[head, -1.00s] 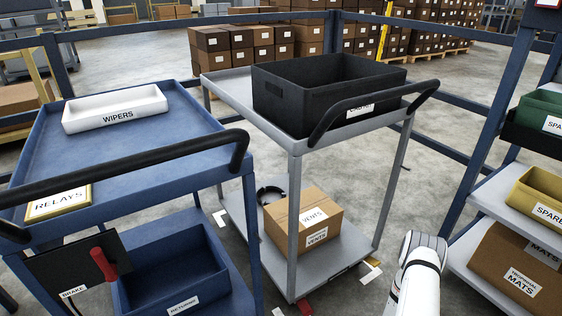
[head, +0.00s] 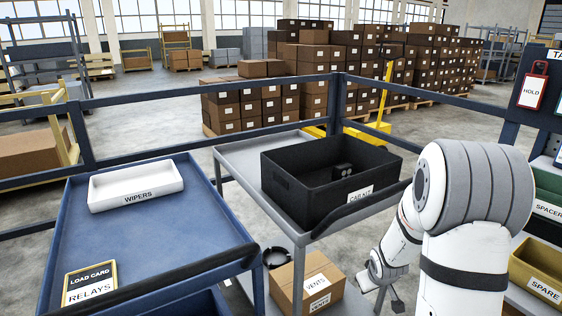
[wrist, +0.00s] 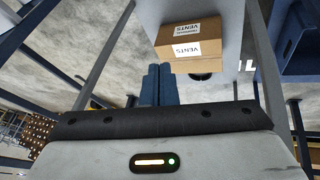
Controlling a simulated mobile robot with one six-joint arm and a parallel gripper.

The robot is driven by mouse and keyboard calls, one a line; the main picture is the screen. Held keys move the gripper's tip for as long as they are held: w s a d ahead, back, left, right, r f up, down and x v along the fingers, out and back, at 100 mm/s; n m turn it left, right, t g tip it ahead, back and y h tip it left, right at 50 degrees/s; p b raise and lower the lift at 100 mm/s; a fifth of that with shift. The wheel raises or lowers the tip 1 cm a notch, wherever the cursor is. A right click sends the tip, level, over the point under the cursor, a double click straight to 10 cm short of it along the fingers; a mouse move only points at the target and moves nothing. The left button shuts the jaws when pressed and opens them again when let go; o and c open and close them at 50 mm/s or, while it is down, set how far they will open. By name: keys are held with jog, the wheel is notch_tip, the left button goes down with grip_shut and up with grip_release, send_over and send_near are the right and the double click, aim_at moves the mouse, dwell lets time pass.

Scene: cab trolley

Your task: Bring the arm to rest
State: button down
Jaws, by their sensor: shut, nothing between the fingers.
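My white arm (head: 465,225) is bent at the right of the head view, its lower part folded down beside the grey trolley. In the wrist view, the dark blue fingers of my gripper (wrist: 158,70) lie close together, with nothing between them. A cardboard box labelled VENTS (wrist: 188,46) shows beyond the fingertips, apart from them. The same VENTS box (head: 308,280) stands on the lower shelf of the grey trolley in the head view, left of my wrist.
A blue trolley (head: 150,235) at left bears a WIPERS tray (head: 135,187) and a RELAYS card (head: 90,283). Blue rails (head: 270,82) run behind; shelving with bins stands at right.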

jog(key=s+a+r+m+g+p, duration=0.1)
jog(key=s+a+r+p, duration=0.15)
jog(key=s+r, duration=0.45)
jog(key=s+a+r+m+p, duration=0.1)
jog(key=s+a+r+p, duration=0.15)
jog(key=r, duration=0.85)
jog(key=s+a+r+g+p, duration=0.1)
jog(key=s+a+r+p, duration=0.2)
jog(key=s+r, duration=0.3)
jog(key=s+a+r+m+y+p, duration=0.1)
jog(key=s+a+r+p, duration=0.1)
jog(key=s+r, duration=0.4)
jog(key=s+p, duration=0.1)
jog(key=s, duration=0.2)
jog(key=shift+a+r+m+g, duration=0.15)
jog(key=shift+a+m+g, duration=0.15)
jog(key=shift+a+g, duration=0.1)
